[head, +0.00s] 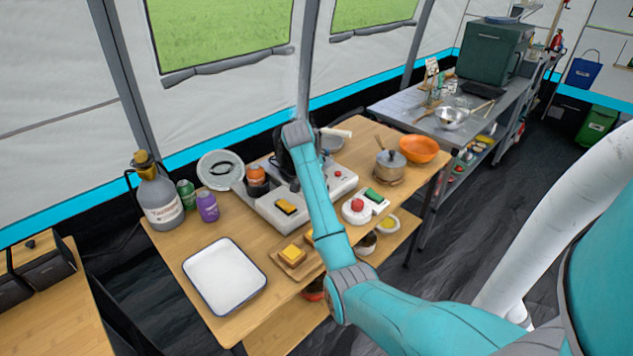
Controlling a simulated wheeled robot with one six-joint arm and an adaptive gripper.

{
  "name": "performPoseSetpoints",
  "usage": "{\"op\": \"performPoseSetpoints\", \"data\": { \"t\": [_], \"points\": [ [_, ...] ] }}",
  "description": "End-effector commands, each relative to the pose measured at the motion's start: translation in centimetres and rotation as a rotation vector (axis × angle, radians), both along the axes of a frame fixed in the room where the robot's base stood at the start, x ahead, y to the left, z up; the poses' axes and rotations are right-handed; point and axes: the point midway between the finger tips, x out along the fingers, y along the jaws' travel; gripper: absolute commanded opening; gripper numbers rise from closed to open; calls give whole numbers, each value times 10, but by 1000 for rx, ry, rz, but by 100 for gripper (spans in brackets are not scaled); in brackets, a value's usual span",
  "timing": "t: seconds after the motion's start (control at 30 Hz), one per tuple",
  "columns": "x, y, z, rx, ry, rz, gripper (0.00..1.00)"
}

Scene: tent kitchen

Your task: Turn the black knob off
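A light grey stove (272,215) stands on the wooden table. A small red knob or button (338,174) shows on its right part. I cannot make out a black knob clearly; the middle of the stove is covered by my arm and dark shapes. My gripper (284,163) is a dark shape over the back middle of the stove, partly hidden behind my teal wrist. Whether its fingers are open or touch anything cannot be seen.
A black and yellow sponge (286,205) and an orange-lidded jar (257,181) are on or beside the stove's left part. A pot (390,164) and orange bowl (418,149) stand to the right. A white tray (225,309) lies at the front left.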

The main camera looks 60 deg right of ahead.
Motion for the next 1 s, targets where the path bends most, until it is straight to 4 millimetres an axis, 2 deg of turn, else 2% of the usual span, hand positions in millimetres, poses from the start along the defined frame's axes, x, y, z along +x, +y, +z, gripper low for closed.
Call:
{"op": "performPoseSetpoints", "data": {
  "t": [0.4,0.93,0.97,1.0],
  "points": [
    [1,0,-1,3,2,-174,7],
    [1,0,-1,3,2,-195,7],
    [1,0,-1,3,1,-195,49],
    [1,0,-1,3,1,-195,59]
  ]
}}
